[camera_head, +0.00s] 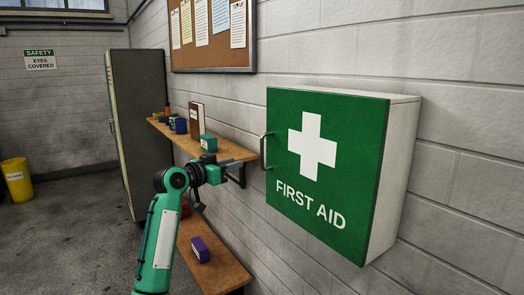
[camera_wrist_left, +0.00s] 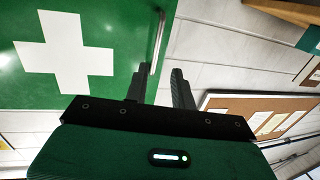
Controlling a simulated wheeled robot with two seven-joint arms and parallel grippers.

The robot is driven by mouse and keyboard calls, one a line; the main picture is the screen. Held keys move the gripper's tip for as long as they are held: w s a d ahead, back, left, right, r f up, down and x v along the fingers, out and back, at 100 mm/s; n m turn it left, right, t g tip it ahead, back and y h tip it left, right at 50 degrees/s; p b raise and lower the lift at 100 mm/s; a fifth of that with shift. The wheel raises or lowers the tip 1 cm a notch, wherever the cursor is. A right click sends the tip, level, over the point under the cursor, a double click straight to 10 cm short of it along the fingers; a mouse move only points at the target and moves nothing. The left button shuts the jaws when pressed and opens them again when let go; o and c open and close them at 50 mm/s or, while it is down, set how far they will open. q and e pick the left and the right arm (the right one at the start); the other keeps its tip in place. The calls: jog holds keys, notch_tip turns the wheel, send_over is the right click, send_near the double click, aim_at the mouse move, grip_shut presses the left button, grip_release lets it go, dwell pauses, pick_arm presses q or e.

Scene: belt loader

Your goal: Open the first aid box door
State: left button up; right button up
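The first aid box (camera_head: 395,180) is a white cabinet on the wall, with a green door (camera_head: 345,130) bearing a white cross. The door is shut. Its metal bar handle (camera_head: 264,151) is upright on the door's left edge. My left gripper (camera_head: 246,158) is just left of the handle in the head view. My right gripper is out of view.
A cork board (camera_head: 205,55) hangs above. A tall cabinet (camera_head: 140,120) and yellow bin (camera_head: 17,180) stand farther back.

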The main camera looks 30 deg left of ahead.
pick_arm(q)
notch_tip(320, 180, up, 2)
jog(key=p, duration=0.6)
send_over(262, 166)
jog(key=shift+w+a+r, duration=0.1)
jog(key=shift+w+a, duration=0.05)
jog(key=shift+w, duration=0.15)
jog(key=shift+c, duration=0.4)
grip_shut()
